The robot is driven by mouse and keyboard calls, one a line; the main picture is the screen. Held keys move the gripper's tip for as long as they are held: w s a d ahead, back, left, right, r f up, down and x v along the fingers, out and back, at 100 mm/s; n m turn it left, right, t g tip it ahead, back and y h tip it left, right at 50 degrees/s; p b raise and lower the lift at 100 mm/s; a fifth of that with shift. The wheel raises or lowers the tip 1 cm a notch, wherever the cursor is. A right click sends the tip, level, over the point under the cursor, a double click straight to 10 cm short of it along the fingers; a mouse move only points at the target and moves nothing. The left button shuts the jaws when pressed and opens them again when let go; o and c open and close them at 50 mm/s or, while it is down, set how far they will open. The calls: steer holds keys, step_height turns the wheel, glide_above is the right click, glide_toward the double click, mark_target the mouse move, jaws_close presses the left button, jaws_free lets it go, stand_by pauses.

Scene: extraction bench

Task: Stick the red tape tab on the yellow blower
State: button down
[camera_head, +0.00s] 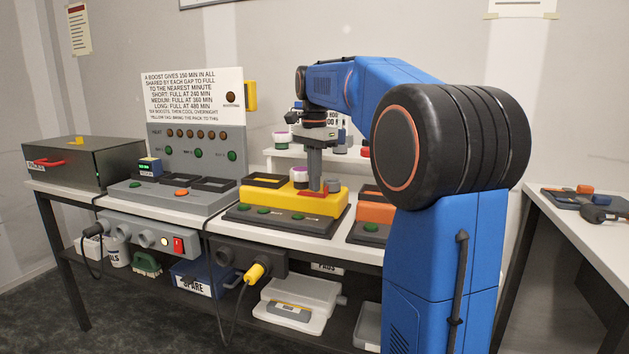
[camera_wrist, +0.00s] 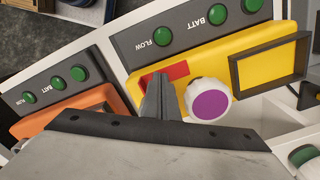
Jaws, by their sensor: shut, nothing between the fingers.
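The yellow blower (camera_head: 255,197) stands on the bench with a dark front strip of green buttons. It also shows in the wrist view (camera_wrist: 260,105). The red tape tab (camera_wrist: 168,74) lies flat on its yellow top, close to the dark button strip. In the head view the tab (camera_head: 312,193) shows at the blower's right end, partly behind my fingers. My gripper (camera_head: 314,187) points down, shut and empty, with its tips at the tab. In the wrist view my gripper (camera_wrist: 158,82) overlaps the tab's near edge; I cannot tell whether it touches.
A white cartridge with a purple top (camera_wrist: 211,104) stands on the blower right beside my fingers. An orange blower (camera_head: 374,213) is to the right. A grey charging station (camera_head: 175,199) with a sign and a dark metal box (camera_head: 95,165) stand to the left.

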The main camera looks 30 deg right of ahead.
mark_target(314, 195)
steer(key=shift+f, duration=0.7)
stand_by(1.8)
step_height(314, 195, up, 7)
stand_by(1.1)
stand_by(0.4)
steer(key=s+a+f+n+t, duration=0.1)
steer(key=s+a+f+n, duration=0.4)
steer(key=s+f, duration=0.4)
steer(key=s+a+f+n+t, duration=0.2)
steer(key=s+a+f+n, duration=0.3)
steer(key=s+f, duration=0.4)
steer(key=s+a+f+n+t, duration=0.1)
steer(key=s+a+f+n, duration=0.4)
steer(key=s+f, duration=0.5)
steer(key=shift+s+a+n+t, duration=0.4)
steer(key=shift+s+n, duration=0.3)
steer(key=shift+s, duration=0.4)
steer(key=shift+r, duration=0.1)
